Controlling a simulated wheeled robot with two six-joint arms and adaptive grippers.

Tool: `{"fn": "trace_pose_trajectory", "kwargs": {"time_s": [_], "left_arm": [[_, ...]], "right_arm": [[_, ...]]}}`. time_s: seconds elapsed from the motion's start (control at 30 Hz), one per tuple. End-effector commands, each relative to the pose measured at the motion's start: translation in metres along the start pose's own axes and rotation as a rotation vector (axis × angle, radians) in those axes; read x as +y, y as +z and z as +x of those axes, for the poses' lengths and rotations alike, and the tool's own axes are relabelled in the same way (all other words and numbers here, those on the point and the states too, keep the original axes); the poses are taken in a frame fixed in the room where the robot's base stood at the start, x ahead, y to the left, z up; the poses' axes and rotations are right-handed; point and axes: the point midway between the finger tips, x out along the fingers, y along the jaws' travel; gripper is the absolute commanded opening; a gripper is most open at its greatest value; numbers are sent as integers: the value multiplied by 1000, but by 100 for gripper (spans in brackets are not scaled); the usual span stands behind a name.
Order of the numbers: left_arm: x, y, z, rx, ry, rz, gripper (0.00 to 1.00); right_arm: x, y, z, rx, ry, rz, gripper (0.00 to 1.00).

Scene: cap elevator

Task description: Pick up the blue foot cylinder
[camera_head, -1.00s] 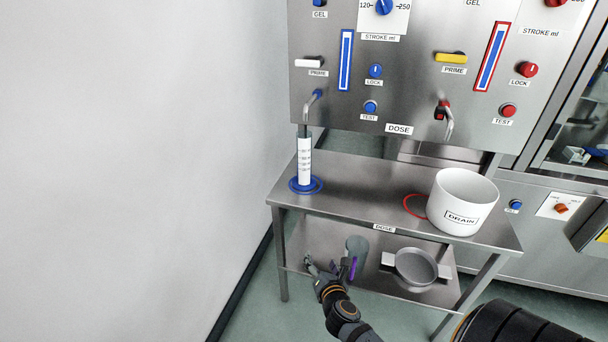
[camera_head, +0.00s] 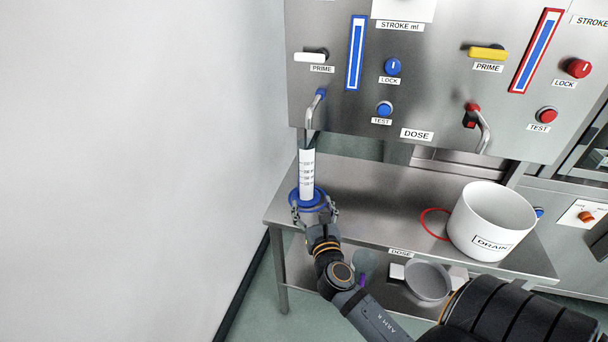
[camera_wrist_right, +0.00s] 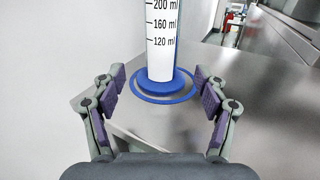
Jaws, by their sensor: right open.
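The blue foot cylinder (camera_head: 306,176) stands upright on the table's left end, a white graduated tube with a blue foot, below the left spout. In the right wrist view the cylinder (camera_wrist_right: 160,45) is straight ahead, its foot inside a blue ring marking (camera_wrist_right: 187,92). My right gripper (camera_head: 314,210) is open in front of the cylinder, low near the foot. Its fingers (camera_wrist_right: 158,98) are spread to the left and right of the cylinder, nearer to me than it and apart from it. The far side of the foot is hidden. My left gripper is not in view.
The left spout (camera_head: 312,108) hangs close above the cylinder's top. A white DRAIN bucket (camera_head: 491,222) stands at the table's right, beside a red ring (camera_head: 433,223). The table (camera_head: 375,210) between is clear. A grey pan (camera_head: 428,281) sits on the lower shelf.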

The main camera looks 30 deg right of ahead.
Motion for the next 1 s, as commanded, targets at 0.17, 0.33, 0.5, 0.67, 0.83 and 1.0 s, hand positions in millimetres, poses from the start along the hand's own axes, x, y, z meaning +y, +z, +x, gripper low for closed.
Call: {"fn": "trace_pose_trajectory", "kwargs": {"time_s": [0.17,0.33,0.5,0.67,0.83,1.0], "left_arm": [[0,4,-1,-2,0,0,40],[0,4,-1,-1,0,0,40],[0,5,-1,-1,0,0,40],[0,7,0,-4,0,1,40],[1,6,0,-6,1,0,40],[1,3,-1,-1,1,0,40]], "right_arm": [[0,2,32,-4,0,-1,74],[0,1,48,-2,0,0,74],[-1,2,56,-2,0,1,74],[-3,4,85,-3,-1,0,74],[-3,3,100,-1,0,1,74],[-3,3,100,0,1,1,74]]}}
